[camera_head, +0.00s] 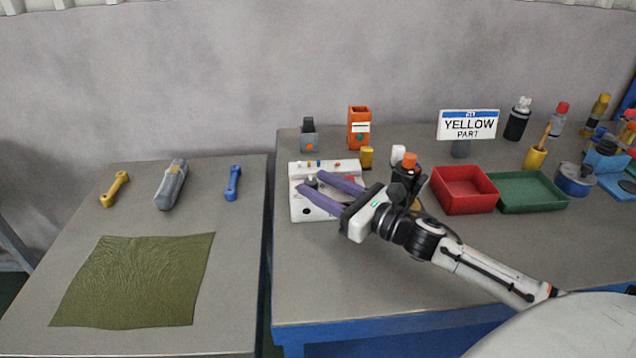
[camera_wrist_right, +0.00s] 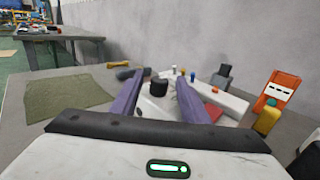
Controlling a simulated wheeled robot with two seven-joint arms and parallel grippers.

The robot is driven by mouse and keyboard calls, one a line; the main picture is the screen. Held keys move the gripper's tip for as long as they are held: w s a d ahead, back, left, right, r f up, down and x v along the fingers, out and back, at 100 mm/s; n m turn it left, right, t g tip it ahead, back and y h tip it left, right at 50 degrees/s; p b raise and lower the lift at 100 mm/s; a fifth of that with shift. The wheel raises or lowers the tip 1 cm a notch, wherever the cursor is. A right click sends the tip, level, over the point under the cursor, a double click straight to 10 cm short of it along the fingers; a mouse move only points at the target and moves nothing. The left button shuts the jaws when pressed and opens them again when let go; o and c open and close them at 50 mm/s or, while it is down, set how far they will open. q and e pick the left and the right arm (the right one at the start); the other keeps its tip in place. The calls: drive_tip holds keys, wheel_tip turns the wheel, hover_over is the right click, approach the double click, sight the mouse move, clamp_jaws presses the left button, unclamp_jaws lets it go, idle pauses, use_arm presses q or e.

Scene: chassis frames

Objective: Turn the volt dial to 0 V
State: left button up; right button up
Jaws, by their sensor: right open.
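The white panel box (camera_head: 297,172) stands near the left edge of the right table, with small coloured knobs along its back. A dark round dial (camera_head: 311,179) sits on its top at the left; it also shows in the right wrist view as a black knob (camera_wrist_right: 158,87). My right gripper (camera_head: 317,185) is open, its two purple fingers reaching over the box. In the wrist view (camera_wrist_right: 155,90) the dial stands between the fingers, with gaps at both sides. The dial's pointer and volt marks cannot be read. My left gripper is not in view.
A red tray (camera_head: 463,205) and a green tray (camera_head: 540,206) lie right of my arm. An orange box (camera_head: 359,128), a grey holder (camera_head: 308,135) and a yellow cylinder (camera_head: 367,157) stand behind the panel. The left table holds a green cloth (camera_head: 135,282).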

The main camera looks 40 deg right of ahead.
drive_tip(key=shift+w+a, duration=0.1)
drive_tip(key=shift+w, duration=0.25)
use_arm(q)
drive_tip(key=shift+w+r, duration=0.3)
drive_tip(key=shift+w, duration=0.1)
use_arm(e)
drive_tip(key=shift+c, duration=0.3)
clamp_jaws()
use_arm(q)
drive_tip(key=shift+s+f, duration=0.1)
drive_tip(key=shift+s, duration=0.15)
